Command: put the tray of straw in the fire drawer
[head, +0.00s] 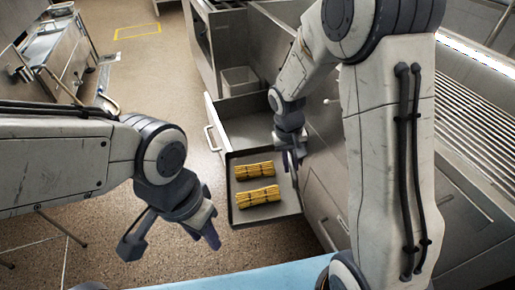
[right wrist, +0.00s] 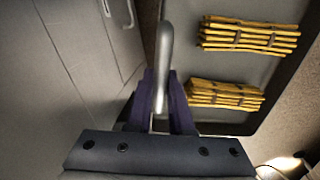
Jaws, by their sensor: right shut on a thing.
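The tray (head: 232,216) is dark grey, shallow and roughly level. Two tied bundles of yellow straw, a far one (head: 254,170) and a near one (head: 258,195), lie in it. My right gripper (head: 292,160) is at the tray's right side. In the right wrist view, its dark fingers (right wrist: 160,108) are shut on the tray's upright metal handle (right wrist: 165,50). The drawer (head: 255,120) is pulled open just beyond the tray, with a handle (head: 211,138) on its front. The tray's far edge overlaps it in the picture. My left gripper (head: 172,240) is open and empty, left of the tray.
A pale bin (head: 238,80) stands beyond the drawer by an open cabinet. Steel cabinet fronts (head: 325,190) run along the right, close to my right gripper. A metal cart (head: 55,50) stands at far left. The speckled floor (head: 160,80) left of the drawer is clear.

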